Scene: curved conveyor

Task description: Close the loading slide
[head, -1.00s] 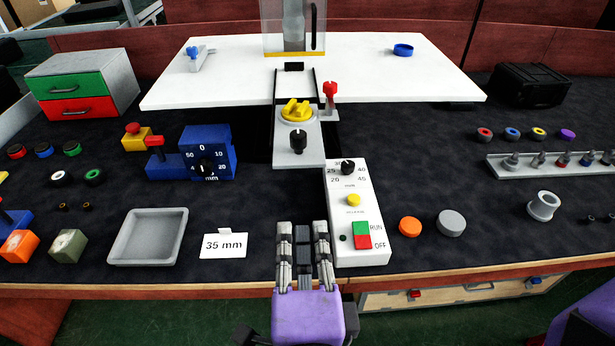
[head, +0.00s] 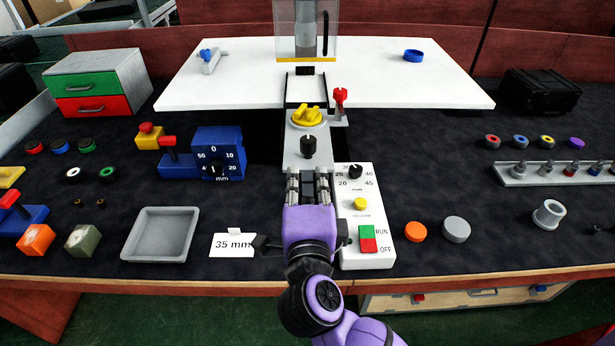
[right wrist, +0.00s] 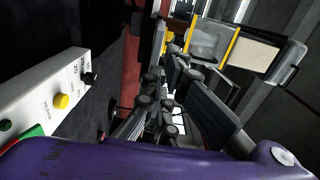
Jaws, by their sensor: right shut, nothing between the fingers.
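The loading slide (head: 293,152) is a grey plate drawn out toward me from the machine with the clear guard (head: 290,42). It carries a yellow part (head: 307,116) and a black knob (head: 309,147) near its front end. Two dark rails (head: 289,90) run from it back over the white board. My right gripper (head: 308,176) is shut and empty, just in front of the slide's front end, pointing away from me. Whether it touches the slide is not clear. Its fingers also show, cluttered, in the right wrist view. My left gripper is not in view.
A white control box (head: 351,212) with dial, yellow button and RUN/OFF switch stands close right of my gripper. A red-topped lever (head: 340,97) stands beside the slide. A blue gauge (head: 222,143), a grey tray (head: 160,235) and a 35 mm card (head: 222,253) are left.

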